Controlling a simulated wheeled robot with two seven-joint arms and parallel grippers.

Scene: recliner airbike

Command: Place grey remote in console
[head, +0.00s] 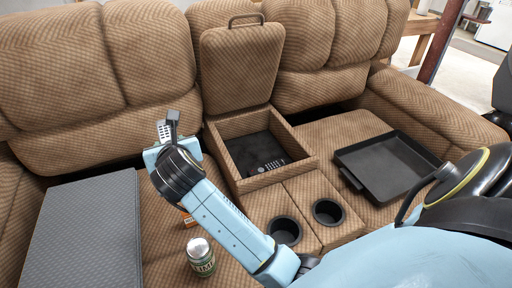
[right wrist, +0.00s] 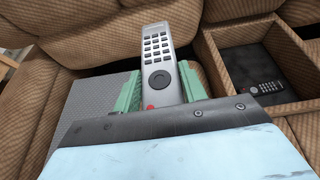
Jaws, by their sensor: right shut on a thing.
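My right gripper (head: 166,142) is shut on the grey remote (right wrist: 158,52), which stands up between the green fingers (right wrist: 160,88) with its buttons facing the wrist camera. In the head view the grey remote (head: 165,131) is held above the left seat, left of the console. The console (head: 225,126) is an open brown bin with a dark floor; it also shows at the right of the right wrist view (right wrist: 212,60). My left gripper is not in view.
A dark remote (head: 268,166) lies inside the console. The raised lid (head: 243,70) stands behind it. Two cup holders (head: 328,211) are in front. A black tray (head: 385,165) is on the right seat. A can (head: 200,258) and a grey panel (head: 85,235) are at left.

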